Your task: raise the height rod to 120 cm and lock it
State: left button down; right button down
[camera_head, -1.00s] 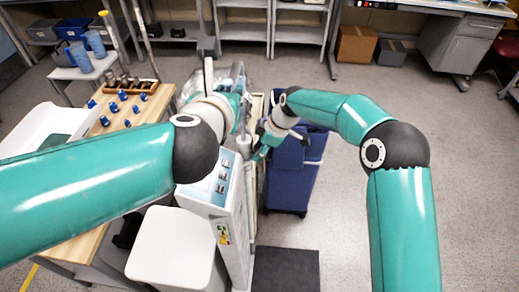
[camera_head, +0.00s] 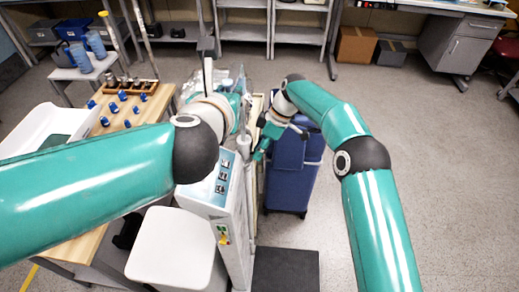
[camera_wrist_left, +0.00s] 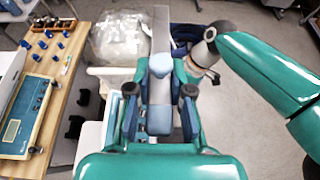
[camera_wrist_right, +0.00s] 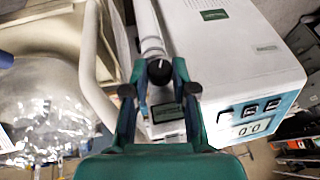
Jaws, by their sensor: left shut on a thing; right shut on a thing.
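The height rod (camera_head: 208,72) stands upright near the scale's column, with a dark piece at its top. In the left wrist view, a grey bar (camera_wrist_left: 160,28) runs up from a blue-grey block (camera_wrist_left: 160,66) between my fingers. My left gripper (camera_wrist_left: 160,90) is shut on this rod part; in the head view its wrist hides most of the grip. A black lock knob (camera_wrist_right: 160,72) sits on the white column (camera_wrist_right: 148,28). My right gripper (camera_wrist_right: 160,92) is shut around the knob. In the head view, my right gripper (camera_head: 262,148) is beside the column. I cannot read the rod's height.
Floor at right is clear.

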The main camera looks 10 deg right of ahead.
jog(key=shift+w, duration=0.15)
jog(key=c, duration=0.9)
grip_release()
jog(key=shift+c, duration=0.2)
jog(key=v, duration=0.7)
jog(key=shift+d+r, duration=0.15)
jog(key=shift+d, duration=0.05)
